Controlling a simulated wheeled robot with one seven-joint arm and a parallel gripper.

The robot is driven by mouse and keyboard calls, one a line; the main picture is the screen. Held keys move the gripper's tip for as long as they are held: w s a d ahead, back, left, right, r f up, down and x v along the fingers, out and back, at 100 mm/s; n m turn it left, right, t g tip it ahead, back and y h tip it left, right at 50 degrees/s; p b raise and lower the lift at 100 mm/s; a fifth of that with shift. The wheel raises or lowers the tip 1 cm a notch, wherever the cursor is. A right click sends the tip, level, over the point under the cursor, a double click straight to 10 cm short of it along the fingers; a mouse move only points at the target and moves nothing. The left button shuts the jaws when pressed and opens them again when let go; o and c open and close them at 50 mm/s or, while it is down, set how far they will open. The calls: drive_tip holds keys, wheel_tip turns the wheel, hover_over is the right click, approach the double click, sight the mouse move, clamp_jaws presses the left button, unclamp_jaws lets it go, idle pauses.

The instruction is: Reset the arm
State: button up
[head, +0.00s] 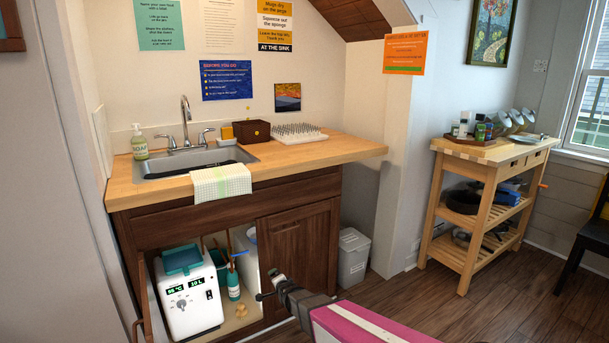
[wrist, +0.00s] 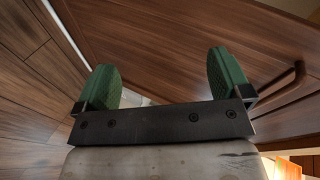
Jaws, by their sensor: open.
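My gripper (wrist: 162,88) shows in the wrist view with its two green-padded fingers wide apart and nothing between them. Beyond the fingers is a dark brown wood panel with a curved handle (wrist: 285,85) at the right. In the head view my arm reaches in from the bottom right, with its pink-covered link nearest. The arm's far end is low in front of the sink cabinet (head: 300,243), close to the open compartment's right side. I cannot tell from these views whether the gripper touches the cabinet.
The open cabinet holds a white machine (head: 188,293) and a teal bottle (head: 233,284). A grey bin (head: 353,258) stands right of the cabinet. A wooden cart (head: 482,192) and a dark chair (head: 590,243) are further right. The floor (head: 450,306) between is clear.

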drive_tip(key=s+d+r+n+g+h, duration=0.1)
drive_tip(key=s+d+r+n+g, duration=0.2)
drive_tip(key=s+d, duration=0.4)
drive_tip(key=s+d+r+n+g+h, duration=0.2)
drive_tip(key=s+d+r+g, duration=0.3)
drive_tip(key=d, duration=0.8)
drive_tip(key=s+d+r+n+g+h, duration=0.1)
drive_tip(key=s+d+r+n+g, duration=0.2)
drive_tip(key=s+d, duration=0.6)
drive_tip(key=shift+s+d+r+n+g+h, duration=0.2)
drive_tip(key=shift+d+r+n+g+h, duration=0.3)
drive_tip(key=shift+n, duration=0.5)
drive_tip(key=shift+f, duration=0.15)
